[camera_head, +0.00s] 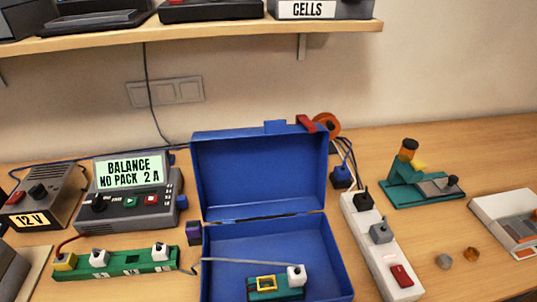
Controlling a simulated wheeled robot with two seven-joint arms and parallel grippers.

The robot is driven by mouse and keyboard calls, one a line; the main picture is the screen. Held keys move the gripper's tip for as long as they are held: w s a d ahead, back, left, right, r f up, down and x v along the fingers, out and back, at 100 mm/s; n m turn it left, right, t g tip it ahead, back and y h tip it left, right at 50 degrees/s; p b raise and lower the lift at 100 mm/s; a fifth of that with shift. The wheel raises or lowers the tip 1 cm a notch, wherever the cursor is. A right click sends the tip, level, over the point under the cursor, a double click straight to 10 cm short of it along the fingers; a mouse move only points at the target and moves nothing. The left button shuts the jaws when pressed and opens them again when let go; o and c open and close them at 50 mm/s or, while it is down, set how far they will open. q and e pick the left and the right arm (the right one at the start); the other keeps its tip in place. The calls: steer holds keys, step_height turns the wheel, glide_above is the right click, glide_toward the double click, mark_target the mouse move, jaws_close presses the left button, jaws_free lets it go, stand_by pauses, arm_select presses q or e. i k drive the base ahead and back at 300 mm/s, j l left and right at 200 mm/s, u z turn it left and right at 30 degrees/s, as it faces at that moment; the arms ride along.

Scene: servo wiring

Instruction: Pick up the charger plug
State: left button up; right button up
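A white power strip (390,262) lies to the right of the blue box, with a red switch (402,275) at its near end. A black plug (363,201) and a grey plug (381,232) sit on the strip. A dark blue plug-like piece (342,177) with a blue cable is at the strip's far end. I cannot tell which of these is the charger plug. The charger (134,190) stands at left, its screen reading "BALANCE NO PACK 2 A". Neither of my grippers is in view.
An open blue toolbox (230,235) stands in the middle, holding a small green block with a white connector. A green strip (130,265) with white connectors lies at left. A 12 V supply (45,200), a teal press (425,190) and a shelf (215,42) surround it.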

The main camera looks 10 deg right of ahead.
mark_target(68, 262)
steer(key=j+u, duration=0.2)
steer(key=u, duration=0.15)
steer(key=j+u, duration=0.2)
steer(key=u, duration=0.15)
steer(key=j+u, duration=0.2)
steer(key=u, duration=0.15)
